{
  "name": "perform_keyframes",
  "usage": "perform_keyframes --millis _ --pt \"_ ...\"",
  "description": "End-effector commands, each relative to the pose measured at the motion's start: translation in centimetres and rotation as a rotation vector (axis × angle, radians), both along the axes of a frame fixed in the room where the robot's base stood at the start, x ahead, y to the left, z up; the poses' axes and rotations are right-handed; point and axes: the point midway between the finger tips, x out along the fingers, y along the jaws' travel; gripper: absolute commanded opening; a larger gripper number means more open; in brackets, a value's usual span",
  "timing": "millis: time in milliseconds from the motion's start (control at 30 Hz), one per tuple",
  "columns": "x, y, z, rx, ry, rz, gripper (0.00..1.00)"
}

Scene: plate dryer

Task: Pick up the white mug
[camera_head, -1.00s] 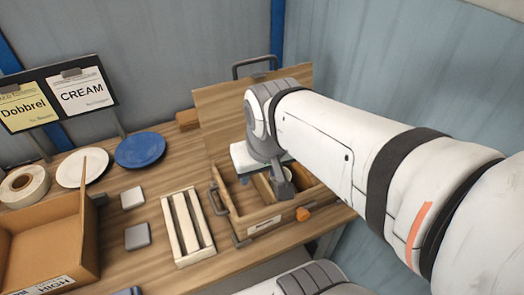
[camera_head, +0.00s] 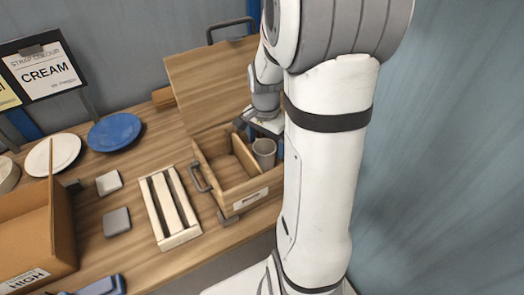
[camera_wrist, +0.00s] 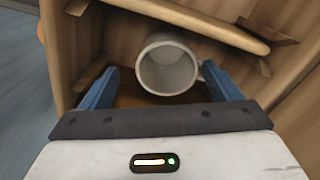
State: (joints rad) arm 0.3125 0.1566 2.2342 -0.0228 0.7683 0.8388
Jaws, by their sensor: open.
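The white mug (camera_wrist: 168,66) stands inside the open wooden box, in the compartment to the right of a wooden divider. It looks greyish in the head view (camera_head: 264,152), beside my arm. In the wrist view its open rim faces the camera and its handle is on the right. My gripper (camera_wrist: 162,88) is open, with a blue finger on either side of the mug's near part. The right finger is close to the handle; I cannot tell whether it touches. In the head view the fingertips are hard to make out behind my arm.
The wooden box (camera_head: 240,196) has a raised lid (camera_head: 210,80) behind it and walls close around the mug. A slatted rack (camera_head: 168,207), a blue plate (camera_head: 114,131), a white plate (camera_head: 52,153) and a cardboard box (camera_head: 30,240) stand to the left.

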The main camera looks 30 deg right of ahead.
Motion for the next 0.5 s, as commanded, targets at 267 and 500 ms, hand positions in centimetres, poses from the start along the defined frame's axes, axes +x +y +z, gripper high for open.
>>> perform_keyframes --millis 267,500 --pt "0.5 0.4 -3.3 0.001 0.005 0.002 0.84" --pt "0.5 0.4 -5.6 0.0 0.001 0.002 0.84"
